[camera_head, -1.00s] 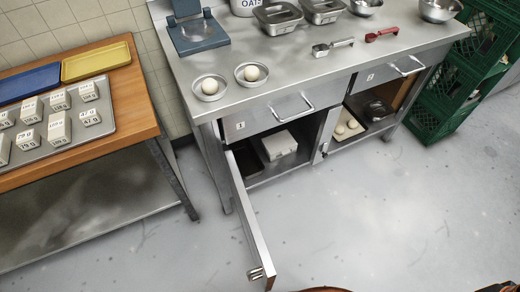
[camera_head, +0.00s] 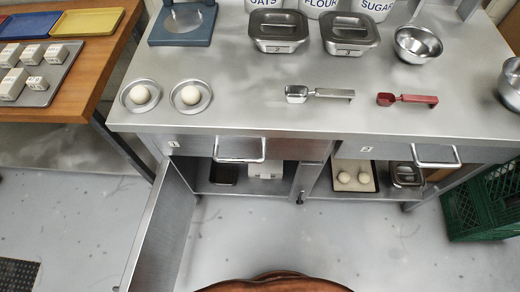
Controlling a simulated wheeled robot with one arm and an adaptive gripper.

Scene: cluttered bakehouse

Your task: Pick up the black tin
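A black tin (camera_head: 224,174) sits on the floor of the open left compartment under the steel counter, at its left side. Its upper part is close below the drawer front, and only a small dark shape shows. A white box (camera_head: 265,170) stands just right of it, partly hidden by the drawer handle. My gripper is not in view.
The open cabinet door (camera_head: 160,230) sticks out toward me on the left. The steel counter (camera_head: 250,110) carries two dishes with dough balls, lidded tins, scoops and bowls. The right compartment holds a tray (camera_head: 355,170) of dough balls. Green crates (camera_head: 480,205) stand at right.

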